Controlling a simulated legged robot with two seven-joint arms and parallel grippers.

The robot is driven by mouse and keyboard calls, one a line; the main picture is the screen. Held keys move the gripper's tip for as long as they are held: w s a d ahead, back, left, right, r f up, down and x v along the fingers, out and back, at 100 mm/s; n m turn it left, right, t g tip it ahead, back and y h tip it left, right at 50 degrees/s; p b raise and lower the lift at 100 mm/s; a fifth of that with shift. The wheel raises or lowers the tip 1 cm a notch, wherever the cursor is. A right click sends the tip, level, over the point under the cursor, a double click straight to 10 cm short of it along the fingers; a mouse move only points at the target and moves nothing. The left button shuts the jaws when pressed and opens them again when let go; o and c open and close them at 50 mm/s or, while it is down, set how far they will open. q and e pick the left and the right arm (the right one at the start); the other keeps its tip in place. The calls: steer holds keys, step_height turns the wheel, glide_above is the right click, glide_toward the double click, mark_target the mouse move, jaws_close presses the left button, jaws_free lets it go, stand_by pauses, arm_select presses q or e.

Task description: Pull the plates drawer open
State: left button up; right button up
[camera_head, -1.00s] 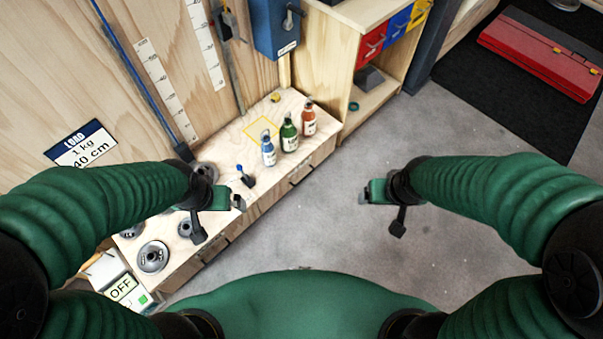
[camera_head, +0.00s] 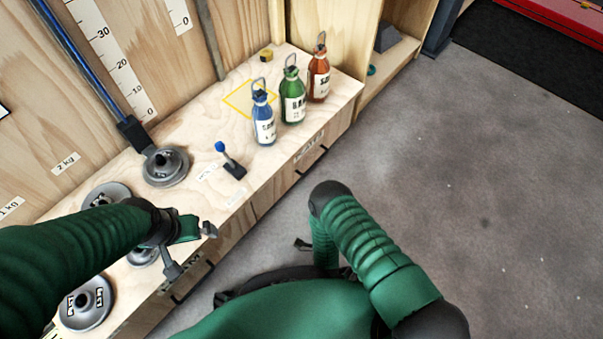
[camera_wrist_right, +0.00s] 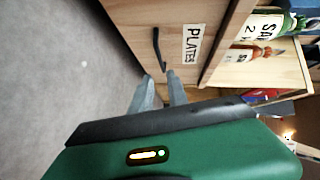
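The plates drawer front (camera_wrist_right: 190,20) is light wood in the right wrist view, with a white PLATES label (camera_wrist_right: 193,43) and a dark bar handle (camera_wrist_right: 158,48). It appears flush with the bench.
Blue (camera_head: 263,120), green (camera_head: 292,95) and orange (camera_head: 318,75) bottles stand on the bench above the drawer. A blue-knobbed lever (camera_head: 230,162) and several weight plates (camera_head: 165,167) are further left. A second drawer handle (camera_head: 195,280) is nearer. The floor (camera_head: 470,180) to the right is clear.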

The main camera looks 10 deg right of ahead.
steer(key=b+x, duration=1)
steer(key=x, duration=0.6)
steer(key=shift+w, duration=0.2)
steer(key=c, duration=0.4)
arm_select(q)
steer(key=s+x, duration=0.2)
steer(key=x, duration=0.8)
steer(key=shift+f, duration=0.5)
arm_select(e)
jaws_close()
arm_select(q)
steer(key=shift+s, duration=0.1)
arm_select(e)
steer(key=shift+s+f, duration=0.1)
steer(key=shift+f, duration=0.05)
